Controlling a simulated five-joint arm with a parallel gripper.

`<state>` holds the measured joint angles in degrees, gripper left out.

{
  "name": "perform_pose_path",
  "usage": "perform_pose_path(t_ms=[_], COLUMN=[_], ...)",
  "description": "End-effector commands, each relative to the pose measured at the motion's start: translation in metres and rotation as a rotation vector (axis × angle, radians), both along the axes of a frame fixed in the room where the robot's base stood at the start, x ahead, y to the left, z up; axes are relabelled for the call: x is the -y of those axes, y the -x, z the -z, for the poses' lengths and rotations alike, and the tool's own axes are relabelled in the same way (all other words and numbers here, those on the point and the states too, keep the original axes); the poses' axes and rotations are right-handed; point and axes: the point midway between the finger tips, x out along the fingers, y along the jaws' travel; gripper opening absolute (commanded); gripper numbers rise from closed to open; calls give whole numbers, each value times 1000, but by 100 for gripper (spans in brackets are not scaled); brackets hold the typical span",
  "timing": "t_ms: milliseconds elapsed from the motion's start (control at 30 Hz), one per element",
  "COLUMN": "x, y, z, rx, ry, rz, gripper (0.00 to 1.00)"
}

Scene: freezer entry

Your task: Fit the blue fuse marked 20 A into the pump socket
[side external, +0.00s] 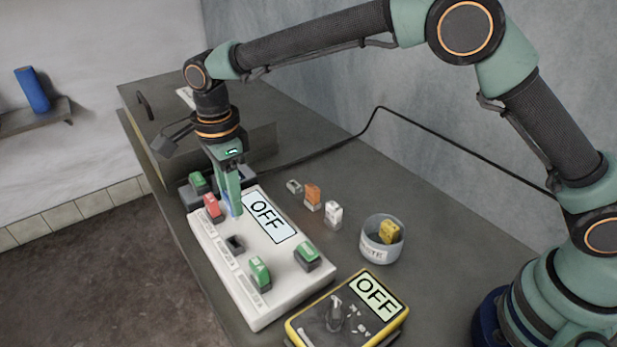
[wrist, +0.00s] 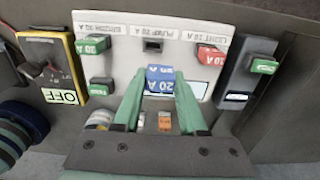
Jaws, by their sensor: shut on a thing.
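The blue fuse (wrist: 161,80), marked 20 A, is between the fingers of my gripper (wrist: 160,97) in the wrist view. My gripper is shut on it and holds it over the white fuse panel (wrist: 122,56). In the side external view my gripper (side external: 232,210) points down at the panel (side external: 259,312), and only a sliver of blue shows at its tips. The empty pump socket (wrist: 152,46) lies beyond the fuse in the wrist view, apart from it. The socket is a dark opening (side external: 235,243) in the side external view.
A red fuse (side external: 212,206) and green fuses (side external: 260,270) (side external: 307,250) sit in the panel, flanking the socket area. The panel display (side external: 268,216) reads OFF. Loose orange (side external: 312,193) and white (side external: 333,212) fuses, a cup (side external: 380,254) holding a yellow fuse, and a yellow meter (side external: 318,322) stand nearby.

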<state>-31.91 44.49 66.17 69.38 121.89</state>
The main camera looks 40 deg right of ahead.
Motion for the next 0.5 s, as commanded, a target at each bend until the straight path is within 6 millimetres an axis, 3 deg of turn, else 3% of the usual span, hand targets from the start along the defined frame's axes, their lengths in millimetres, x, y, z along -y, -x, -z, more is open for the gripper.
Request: perform_pose_path(t_ms=[133, 500], x=[-14, -15], y=[13, 14], z=[-3, -3], rx=[1, 1], ry=[0, 0], rz=[-1, 1], gripper=[0, 0])
